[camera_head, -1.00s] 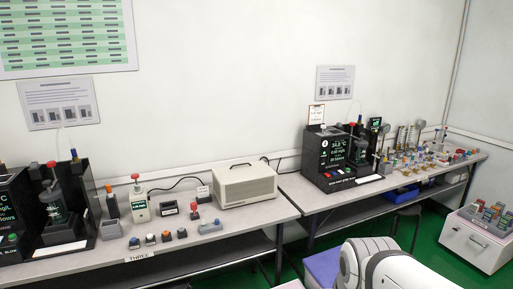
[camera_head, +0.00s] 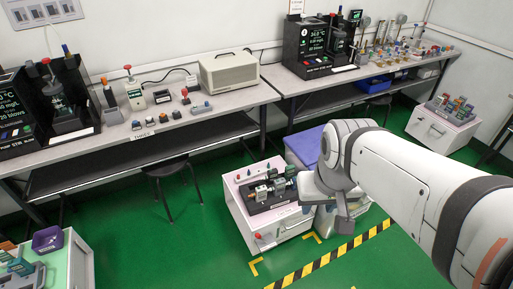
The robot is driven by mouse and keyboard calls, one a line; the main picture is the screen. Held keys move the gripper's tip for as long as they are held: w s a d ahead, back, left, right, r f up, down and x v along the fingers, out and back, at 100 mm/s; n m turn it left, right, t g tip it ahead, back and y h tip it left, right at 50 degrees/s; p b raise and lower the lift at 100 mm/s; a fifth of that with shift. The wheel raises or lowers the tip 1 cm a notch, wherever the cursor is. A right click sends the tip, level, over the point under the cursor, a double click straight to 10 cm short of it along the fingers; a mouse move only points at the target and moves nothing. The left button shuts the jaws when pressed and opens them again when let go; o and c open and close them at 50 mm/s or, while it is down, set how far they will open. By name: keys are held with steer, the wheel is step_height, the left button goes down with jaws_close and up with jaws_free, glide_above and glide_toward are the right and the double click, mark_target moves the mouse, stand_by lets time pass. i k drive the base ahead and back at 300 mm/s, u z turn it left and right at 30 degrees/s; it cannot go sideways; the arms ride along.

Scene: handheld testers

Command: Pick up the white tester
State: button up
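A white tester (camera_head: 134,95) with a red knob on top and a small green-lit display stands upright on the left bench (camera_head: 210,107), right of a black instrument. It is small in the body camera view. My white arm comes in from the right and bends down over the floor, well to the right of the tester and apart from it. The arm's grey end (camera_head: 344,212) hangs beside a white cabinet; fingers cannot be made out, so whether my gripper is open or holds anything does not show.
Small coloured pieces line the bench front by a beige box (camera_head: 229,81). A white cabinet (camera_head: 284,230) carrying devices stands near my arm's end, with a purple-topped unit (camera_head: 304,147) behind. A stool (camera_head: 166,176) stands before the bench. Green floor is open at centre left.

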mark_target(261, 193)
steer(key=u, duration=0.2)
steer(key=i, duration=1)
steer(key=z, duration=0.05)
